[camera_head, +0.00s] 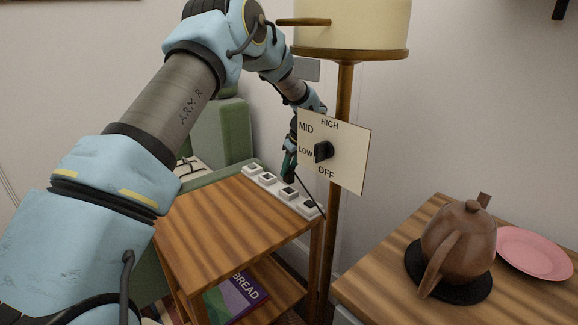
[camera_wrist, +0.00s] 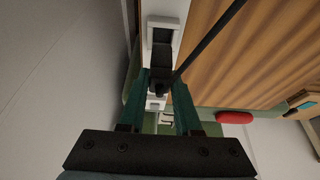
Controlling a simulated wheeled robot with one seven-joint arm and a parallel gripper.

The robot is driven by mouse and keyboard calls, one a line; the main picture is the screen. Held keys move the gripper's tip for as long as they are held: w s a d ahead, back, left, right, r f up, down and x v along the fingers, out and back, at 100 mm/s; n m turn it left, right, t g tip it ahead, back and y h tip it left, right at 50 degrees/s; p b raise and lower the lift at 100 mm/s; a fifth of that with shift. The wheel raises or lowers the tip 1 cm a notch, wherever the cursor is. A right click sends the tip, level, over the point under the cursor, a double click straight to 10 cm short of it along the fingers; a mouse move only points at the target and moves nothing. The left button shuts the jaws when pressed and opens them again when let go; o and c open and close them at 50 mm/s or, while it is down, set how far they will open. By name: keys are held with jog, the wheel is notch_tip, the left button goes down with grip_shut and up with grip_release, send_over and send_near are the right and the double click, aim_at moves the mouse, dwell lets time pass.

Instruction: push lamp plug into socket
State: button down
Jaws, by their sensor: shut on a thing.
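My gripper (camera_head: 290,168) is low over the back edge of the small wooden table, above a row of white sockets (camera_head: 267,178). In the wrist view its teal fingers (camera_wrist: 161,82) are shut on a black plug (camera_wrist: 160,73), with a black cord (camera_wrist: 210,45) running up and right. A white socket with a dark recess (camera_wrist: 163,32) lies just beyond the plug. I cannot tell whether the plug touches or enters a socket. The lamp has a cream shade (camera_head: 352,25), a brass post (camera_head: 339,240) and a dial plate (camera_head: 345,170).
The small table (camera_head: 225,225) has a bare wooden top and a book (camera_head: 238,296) on its lower shelf. A second table (camera_head: 385,280) at right holds a brown teapot (camera_head: 462,240) and a pink plate (camera_head: 535,252). The lamp post and dial plate stand close beside my gripper.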

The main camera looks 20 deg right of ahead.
aim_at(289, 182)
jog(key=shift+f+b, duration=1.6)
jog(key=shift+f, duration=0.5)
jog(key=shift+f+b, duration=0.45)
jog(key=shift+f, duration=0.15)
jog(key=c, duration=0.5)
grip_release()
